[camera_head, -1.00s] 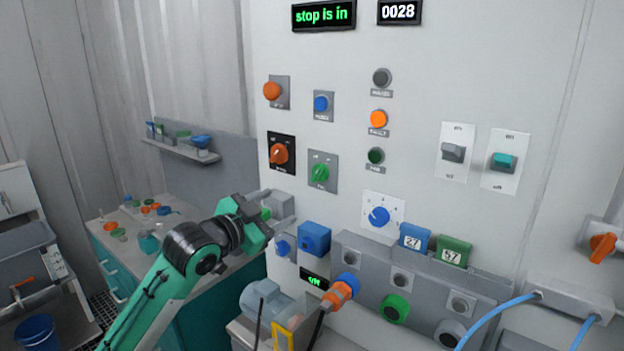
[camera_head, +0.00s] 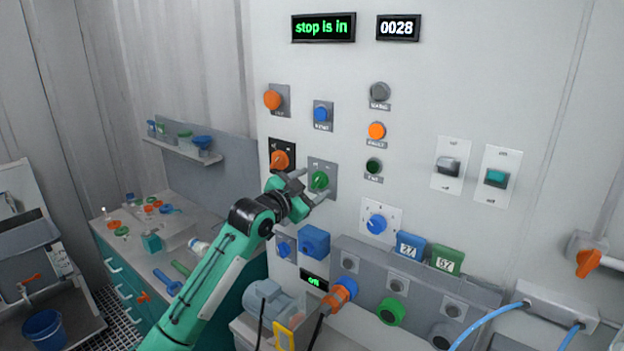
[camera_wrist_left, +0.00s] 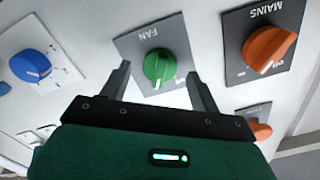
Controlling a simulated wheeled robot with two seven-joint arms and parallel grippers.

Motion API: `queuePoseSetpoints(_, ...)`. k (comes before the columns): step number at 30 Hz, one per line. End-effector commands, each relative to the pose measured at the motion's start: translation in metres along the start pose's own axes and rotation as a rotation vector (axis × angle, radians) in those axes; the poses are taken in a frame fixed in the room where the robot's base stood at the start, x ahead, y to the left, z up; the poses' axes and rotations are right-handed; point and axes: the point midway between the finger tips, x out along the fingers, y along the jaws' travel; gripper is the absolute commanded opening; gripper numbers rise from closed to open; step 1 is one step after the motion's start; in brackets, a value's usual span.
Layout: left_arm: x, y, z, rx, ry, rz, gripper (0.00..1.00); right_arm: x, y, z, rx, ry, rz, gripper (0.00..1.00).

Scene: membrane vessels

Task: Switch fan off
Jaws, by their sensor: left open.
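The fan switch is a green rotary knob (camera_head: 320,180) on a grey plate on the upright panel. In the left wrist view the green knob (camera_wrist_left: 160,66) sits under the label FAN, and its pointer ridge looks roughly upright in that picture. My left gripper (camera_head: 311,185) is open in front of the plate. In the wrist view its two fingers (camera_wrist_left: 160,82) stand on either side of the knob, with gaps to it. I cannot tell how deep the fingertips reach around it. My right gripper is not in view.
The orange MAINS knob (camera_wrist_left: 268,48) is close beside the fan plate. A blue rotary knob (camera_head: 377,223) sits lower right of it. An orange button (camera_head: 272,100) and a blue button (camera_head: 321,114) are above. A display (camera_head: 323,27) reads "stop is in".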

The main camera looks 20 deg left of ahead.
Motion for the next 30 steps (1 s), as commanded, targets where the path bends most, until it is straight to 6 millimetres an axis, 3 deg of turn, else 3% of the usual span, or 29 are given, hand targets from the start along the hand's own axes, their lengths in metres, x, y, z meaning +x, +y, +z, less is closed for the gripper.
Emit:
queuePoseSetpoints(11,0.0064,0.0004,0.0000,0.000,0.000,0.000,0.63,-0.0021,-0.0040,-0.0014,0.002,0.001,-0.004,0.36)
queuePoseSetpoints(18,0.0062,0.0004,0.0001,0.000,0.000,0.000,0.20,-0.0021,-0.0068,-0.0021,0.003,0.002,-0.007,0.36)
queuePoseSetpoints(30,0.0064,0.0005,-0.0002,-0.064,-0.001,0.001,0.19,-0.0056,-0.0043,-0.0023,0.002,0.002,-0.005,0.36)
